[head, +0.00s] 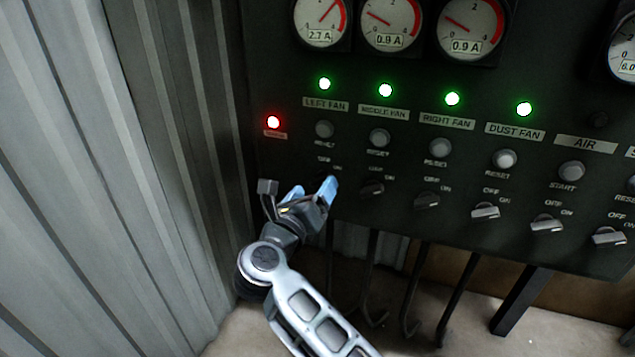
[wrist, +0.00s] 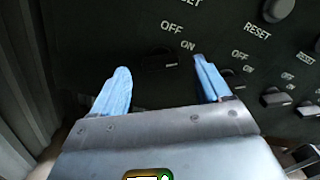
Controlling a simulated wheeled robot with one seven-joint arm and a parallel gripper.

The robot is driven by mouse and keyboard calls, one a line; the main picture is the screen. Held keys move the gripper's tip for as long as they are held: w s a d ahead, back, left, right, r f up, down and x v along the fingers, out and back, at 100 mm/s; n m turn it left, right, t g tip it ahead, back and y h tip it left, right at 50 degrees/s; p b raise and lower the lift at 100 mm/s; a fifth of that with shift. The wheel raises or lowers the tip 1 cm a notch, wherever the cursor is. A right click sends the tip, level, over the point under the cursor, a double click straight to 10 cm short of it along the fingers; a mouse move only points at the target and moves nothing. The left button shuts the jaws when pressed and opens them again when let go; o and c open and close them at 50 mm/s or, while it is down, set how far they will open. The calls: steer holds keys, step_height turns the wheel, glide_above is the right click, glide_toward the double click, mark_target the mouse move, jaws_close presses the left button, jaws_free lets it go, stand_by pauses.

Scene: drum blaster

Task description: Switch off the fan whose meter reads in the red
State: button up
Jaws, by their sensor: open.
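The left meter (head: 318,18) reads 2.7 A, with its needle up towards the red band. The meters beside it, the middle (head: 389,18) and right (head: 468,24), read 0.9 A with needles low. Below the left meter are a lit green lamp (head: 324,83), the LEFT FAN label (head: 326,104) and a grey reset button (head: 324,129). My gripper (head: 313,188) is open at the left fan's OFF/ON switch, which its fingers mostly hide in the head view. In the wrist view the dark switch knob (wrist: 158,59) shows between the two blue fingertips; contact cannot be told.
The middle fan switch (head: 372,188) and right fan switch (head: 427,201) sit close to the right of my gripper. More switches follow rightward. A red lamp (head: 273,122) glows at the panel's left. A corrugated metal wall (head: 110,180) stands left.

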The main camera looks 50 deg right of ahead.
mark_target(319, 182)
steer(key=shift+x, duration=1.6)
steer(key=c, duration=1)
